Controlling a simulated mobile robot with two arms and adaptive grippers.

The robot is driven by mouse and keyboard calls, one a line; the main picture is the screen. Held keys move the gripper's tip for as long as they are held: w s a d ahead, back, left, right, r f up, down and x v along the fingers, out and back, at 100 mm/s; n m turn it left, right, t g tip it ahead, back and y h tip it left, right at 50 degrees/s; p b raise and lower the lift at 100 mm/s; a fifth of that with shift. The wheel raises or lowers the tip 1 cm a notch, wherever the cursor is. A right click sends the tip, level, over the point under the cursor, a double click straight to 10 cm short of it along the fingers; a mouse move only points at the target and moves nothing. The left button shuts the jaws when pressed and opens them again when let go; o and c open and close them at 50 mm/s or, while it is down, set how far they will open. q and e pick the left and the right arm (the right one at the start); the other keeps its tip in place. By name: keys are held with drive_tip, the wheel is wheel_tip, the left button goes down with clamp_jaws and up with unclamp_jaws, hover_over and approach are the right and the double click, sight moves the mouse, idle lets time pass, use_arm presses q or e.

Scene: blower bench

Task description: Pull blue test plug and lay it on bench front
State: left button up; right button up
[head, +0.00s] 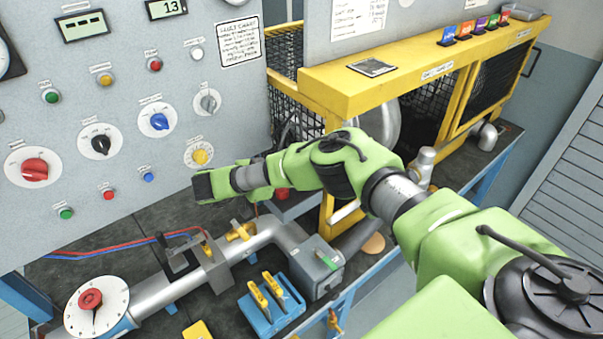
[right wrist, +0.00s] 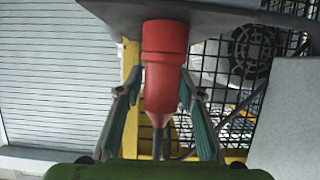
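In the right wrist view a red plug (right wrist: 164,75) sits against the underside of a dark grey plate, with a dark cable running from its narrow end. My right gripper (right wrist: 159,84) has a finger on each side of this plug, with the tips close in at its sides; they look shut on it, though contact is hard to see. No blue plug shows in either view. My left gripper is not in view.
A grey control panel (head: 130,120) stands at the left and a yellow guard frame (head: 400,85) at the back. On the dark bench are a grey pipe (head: 160,295), a blue block with yellow pieces (head: 262,318) and a grey box (head: 318,268). Little bare bench shows.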

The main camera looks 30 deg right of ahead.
clamp_jaws()
drive_tip(key=shift+r+p, duration=0.45)
drive_tip(key=shift+r, duration=0.3)
drive_tip(key=shift+r, duration=1.8)
drive_tip(key=shift+a, duration=0.1)
